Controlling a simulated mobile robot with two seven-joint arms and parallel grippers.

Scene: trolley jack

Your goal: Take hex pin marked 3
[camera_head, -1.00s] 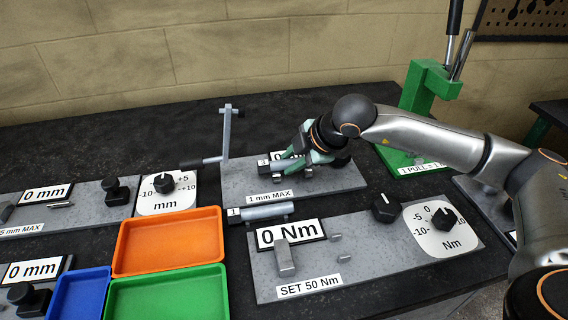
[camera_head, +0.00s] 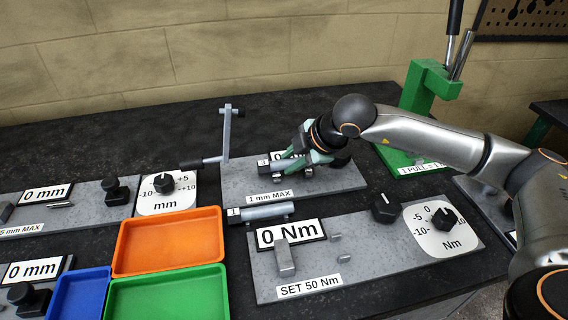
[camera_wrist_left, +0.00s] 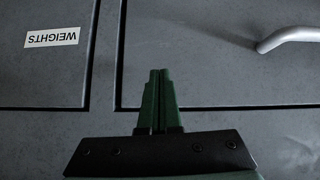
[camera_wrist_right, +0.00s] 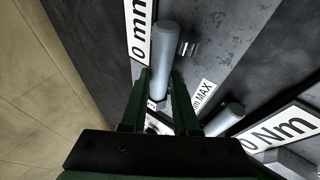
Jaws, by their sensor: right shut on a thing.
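The hex pin (camera_head: 279,167), a grey cylinder with a small label at its left end that seems to read 3, lies at the plate marked "1 mm MAX" in the head view. My right gripper (camera_head: 287,163) is over that plate, shut on the pin. In the right wrist view the pin (camera_wrist_right: 163,62) runs between the two green fingers (camera_wrist_right: 160,85). Part of the pin is hidden by the fingers. My left gripper (camera_wrist_left: 158,75) shows only in the left wrist view, shut and empty, in front of a dark panel labelled "WEIGHTS".
Another pin, labelled 1 (camera_head: 266,212), lies in front, by the "SET 50 Nm" plate (camera_head: 375,275). An upright crank (camera_head: 226,135) stands left of my right gripper. Orange (camera_head: 170,212), green (camera_head: 165,270) and blue (camera_head: 80,290) trays are at the front left. A green press (camera_head: 425,90) stands behind right.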

